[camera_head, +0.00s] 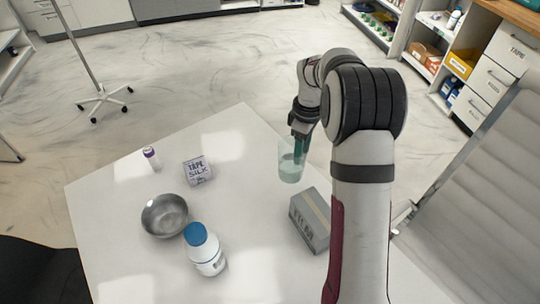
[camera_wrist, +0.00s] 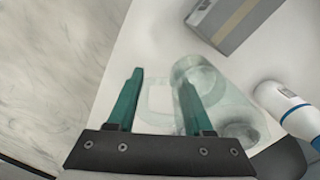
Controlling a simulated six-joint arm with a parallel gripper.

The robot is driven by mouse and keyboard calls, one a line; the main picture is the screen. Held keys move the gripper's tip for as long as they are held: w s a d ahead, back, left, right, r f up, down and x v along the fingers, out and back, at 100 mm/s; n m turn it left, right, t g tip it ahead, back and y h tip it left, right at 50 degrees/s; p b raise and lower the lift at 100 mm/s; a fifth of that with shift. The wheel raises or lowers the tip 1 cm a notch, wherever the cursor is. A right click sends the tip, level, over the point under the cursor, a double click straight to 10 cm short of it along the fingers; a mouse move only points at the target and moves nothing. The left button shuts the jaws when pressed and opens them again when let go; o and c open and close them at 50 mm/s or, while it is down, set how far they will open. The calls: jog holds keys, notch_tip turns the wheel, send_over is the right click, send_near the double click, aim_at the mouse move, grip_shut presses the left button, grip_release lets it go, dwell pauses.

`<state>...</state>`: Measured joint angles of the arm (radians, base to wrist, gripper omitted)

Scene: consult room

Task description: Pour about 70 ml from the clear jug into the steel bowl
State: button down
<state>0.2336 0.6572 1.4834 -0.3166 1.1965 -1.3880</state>
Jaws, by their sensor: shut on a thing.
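The clear jug (camera_head: 290,171) stands upright on the white table's right part, with pale liquid low in it. It also shows in the wrist view (camera_wrist: 216,92), right of centre. My gripper (camera_head: 298,156) reaches down at the jug's far right side. In the wrist view its two green fingers (camera_wrist: 162,82) are on either side of the jug's clear handle (camera_wrist: 157,100), shut on it; the exact contact is hard to see through the clear wall. The steel bowl (camera_head: 164,229) sits on the table at the left, apart from the jug, and looks empty.
A grey box (camera_head: 311,222) stands just in front of the jug. A blue-capped white bottle (camera_head: 206,252) stands close to the bowl. A small labelled box (camera_head: 197,171) and purple-capped vial (camera_head: 151,158) are behind. The table (camera_head: 240,190) is clear between jug and bowl.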

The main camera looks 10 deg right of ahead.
jog(key=w+a+f, duration=0.2)
jog(key=w+a, duration=0.2)
jog(key=a, duration=0.7)
jog(key=w+a+f, duration=0.3)
jog(key=w+a, duration=0.2)
jog(key=a, duration=0.6)
jog(key=shift+a, duration=0.3)
jog(key=shift+r, duration=0.1)
jog(key=s+a+r+t+h, duration=0.3)
jog(key=a+t+h, duration=0.1)
jog(key=t+h, duration=0.3)
jog(key=shift+s+a+h, duration=0.2)
jog(key=shift+s+h, duration=0.15)
jog(key=shift+h, duration=0.15)
jog(key=shift+r, duration=0.1)
